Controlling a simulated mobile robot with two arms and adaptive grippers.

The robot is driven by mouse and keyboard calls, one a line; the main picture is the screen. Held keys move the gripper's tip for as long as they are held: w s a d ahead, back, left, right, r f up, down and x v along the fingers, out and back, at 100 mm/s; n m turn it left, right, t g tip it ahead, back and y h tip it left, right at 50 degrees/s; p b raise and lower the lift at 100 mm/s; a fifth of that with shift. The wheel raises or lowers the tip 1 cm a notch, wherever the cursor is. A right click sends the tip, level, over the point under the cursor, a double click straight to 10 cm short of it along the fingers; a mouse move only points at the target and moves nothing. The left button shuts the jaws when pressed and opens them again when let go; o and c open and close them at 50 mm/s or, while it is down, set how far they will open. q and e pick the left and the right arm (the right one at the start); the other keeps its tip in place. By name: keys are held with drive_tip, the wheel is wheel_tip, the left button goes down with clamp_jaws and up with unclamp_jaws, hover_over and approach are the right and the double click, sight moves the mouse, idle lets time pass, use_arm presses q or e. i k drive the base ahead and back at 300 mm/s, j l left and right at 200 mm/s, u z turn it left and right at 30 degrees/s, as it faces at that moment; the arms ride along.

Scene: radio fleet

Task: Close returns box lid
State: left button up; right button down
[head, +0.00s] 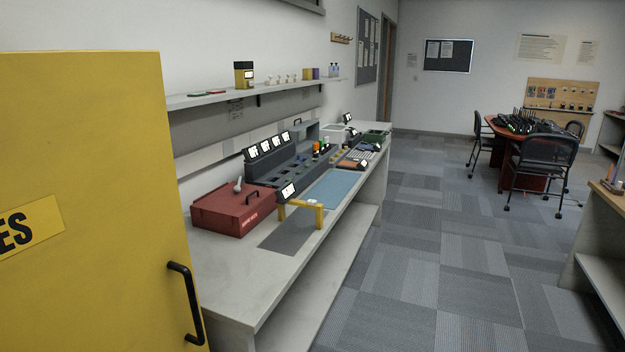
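A red box (233,212) with a dark handle stands on the near part of the long grey workbench (235,271) against the left wall. It is the likeliest returns box, but its small white label is too small to read surely. Its top looks flat and shut from here; I cannot tell whether a gap remains at the lid. A small grey item (238,186) shows at its top. Neither of my grippers is in view.
A yellow cabinet door (85,150) with a black handle fills the left foreground. A yellow stand (302,207), a blue mat (336,188) and grey racks (285,163) share the bench. Carpeted floor (430,250) is clear to its right. A table with chairs (541,165) stands farther back.

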sight(312, 126)
drive_tip(key=i+l+z, duration=0.35)
drive_tip(key=i, duration=0.55)
drive_tip(key=i+z, duration=0.35)
drive_tip(key=i, duration=1.7)
drive_tip(key=i+l+u, duration=0.1)
drive_tip(key=i, duration=1.05)
